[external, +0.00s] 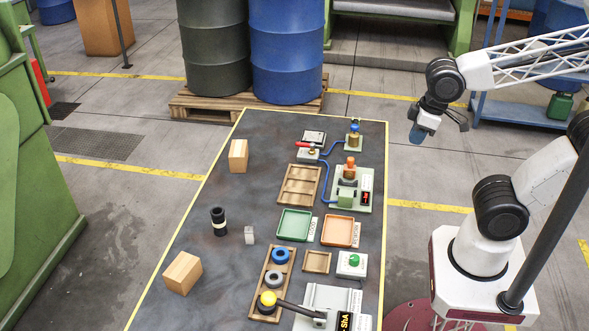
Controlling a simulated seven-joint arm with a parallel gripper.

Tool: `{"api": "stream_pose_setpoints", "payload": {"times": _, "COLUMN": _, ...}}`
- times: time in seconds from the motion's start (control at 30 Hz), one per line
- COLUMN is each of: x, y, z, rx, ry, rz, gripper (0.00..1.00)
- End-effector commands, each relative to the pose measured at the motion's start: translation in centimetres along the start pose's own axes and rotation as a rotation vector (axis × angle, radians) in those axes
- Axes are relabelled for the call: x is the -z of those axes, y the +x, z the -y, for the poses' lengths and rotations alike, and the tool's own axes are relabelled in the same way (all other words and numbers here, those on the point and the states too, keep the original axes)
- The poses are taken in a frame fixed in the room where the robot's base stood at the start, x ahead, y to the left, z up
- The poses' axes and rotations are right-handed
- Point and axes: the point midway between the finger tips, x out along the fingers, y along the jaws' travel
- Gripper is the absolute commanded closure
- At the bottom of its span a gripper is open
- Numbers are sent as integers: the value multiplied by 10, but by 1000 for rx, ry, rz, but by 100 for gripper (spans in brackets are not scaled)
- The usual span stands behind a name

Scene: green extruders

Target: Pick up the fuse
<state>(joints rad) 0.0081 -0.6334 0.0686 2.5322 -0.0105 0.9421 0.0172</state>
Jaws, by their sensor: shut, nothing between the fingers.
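No object is plainly marked as the fuse. A black cylinder with a pale band (219,222) stands upright on the left part of the dark table; it may be the fuse, but I cannot tell. A small grey block (249,235) sits just to its right. My gripper (418,136) hangs in the air beyond the table's right edge, high and well apart from everything on the table. It is shut and empty. The fingers are small in this view.
The dark table (190,285) has bare room on its left.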

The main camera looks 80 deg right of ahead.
Motion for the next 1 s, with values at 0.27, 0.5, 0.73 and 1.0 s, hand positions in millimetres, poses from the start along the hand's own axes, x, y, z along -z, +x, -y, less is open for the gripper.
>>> {"api": "stream_pose_setpoints", "payload": {"times": 0.27, "x": 0, "y": 0, "z": 0, "rx": 0, "ry": 0, "rz": 0, "gripper": 60}}
{"api": "stream_pose_setpoints", "payload": {"times": 0.5, "x": 0, "y": 0, "z": 0, "rx": 0, "ry": 0, "rz": 0, "gripper": 38}}
{"api": "stream_pose_setpoints", "payload": {"times": 0.73, "x": 1, "y": 0, "z": 0, "rx": 2, "ry": 3, "rz": 2, "gripper": 38}}
{"api": "stream_pose_setpoints", "payload": {"times": 1.0, "x": 15, "y": 8, "z": 8, "rx": 50, "ry": 67, "rz": 46, "gripper": 38}}
